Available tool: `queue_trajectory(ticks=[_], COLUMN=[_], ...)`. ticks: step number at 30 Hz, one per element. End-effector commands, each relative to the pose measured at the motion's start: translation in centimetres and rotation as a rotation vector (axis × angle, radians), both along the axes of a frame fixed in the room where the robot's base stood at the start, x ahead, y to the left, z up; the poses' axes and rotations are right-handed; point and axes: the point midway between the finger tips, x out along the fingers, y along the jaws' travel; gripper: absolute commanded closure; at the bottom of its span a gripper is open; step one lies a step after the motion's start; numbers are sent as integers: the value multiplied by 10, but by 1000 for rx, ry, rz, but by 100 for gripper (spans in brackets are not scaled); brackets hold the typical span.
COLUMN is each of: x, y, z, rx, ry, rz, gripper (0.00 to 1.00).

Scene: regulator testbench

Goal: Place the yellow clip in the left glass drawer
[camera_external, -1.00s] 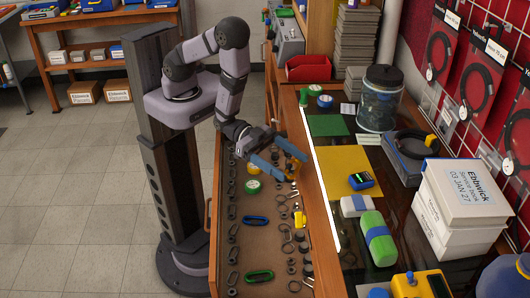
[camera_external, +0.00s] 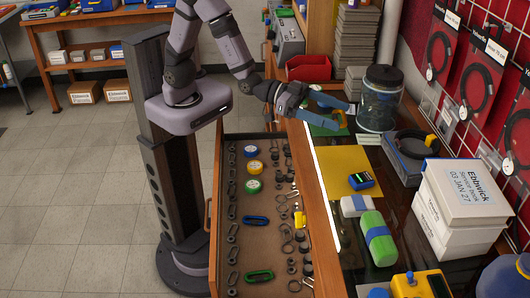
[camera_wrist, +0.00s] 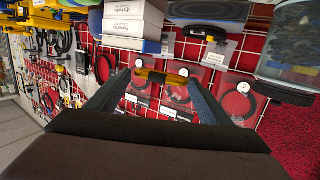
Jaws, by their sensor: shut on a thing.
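My gripper (camera_external: 343,115) is shut on a yellow clip (camera_wrist: 162,77), held crosswise between the blue fingertips in the wrist view. In the external view the clip (camera_external: 341,119) is over the bench by the green mat (camera_external: 325,129), just left of the glass jar. An open wooden drawer (camera_external: 232,279) is below and to the left of my gripper, with rings, links and tape rolls in it. A small yellow piece (camera_external: 299,218) lies at that drawer's right side. I cannot make out which part is the left glass drawer.
The lidded glass jar (camera_external: 379,102) stands close right of my gripper. A red bin (camera_external: 308,68) is behind it. A yellow mat (camera_external: 343,170), a meter (camera_external: 361,181) and white boxes (camera_external: 468,190) are on the bench. Cables hang on the red wall grid.

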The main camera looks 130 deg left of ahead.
Motion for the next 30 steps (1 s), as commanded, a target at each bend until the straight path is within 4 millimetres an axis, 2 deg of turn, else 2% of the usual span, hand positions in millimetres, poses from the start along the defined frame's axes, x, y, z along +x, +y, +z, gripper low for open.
queue_trajectory(ticks=[1, 3, 12, 18, 26, 30], x=[6, 13, 22, 20, 19, 19], y=[9, 19, 37, 39, 38, 38], z=[5, 2, -36, -59, -66, -78], rx=[-1, -2, 0, 0, 1, 0], ry=[-3, 3, 8, 4, 3, 7], rz=[28, 63, 132, 143, 137, 137], gripper=[48, 48, 48, 48, 48, 48])
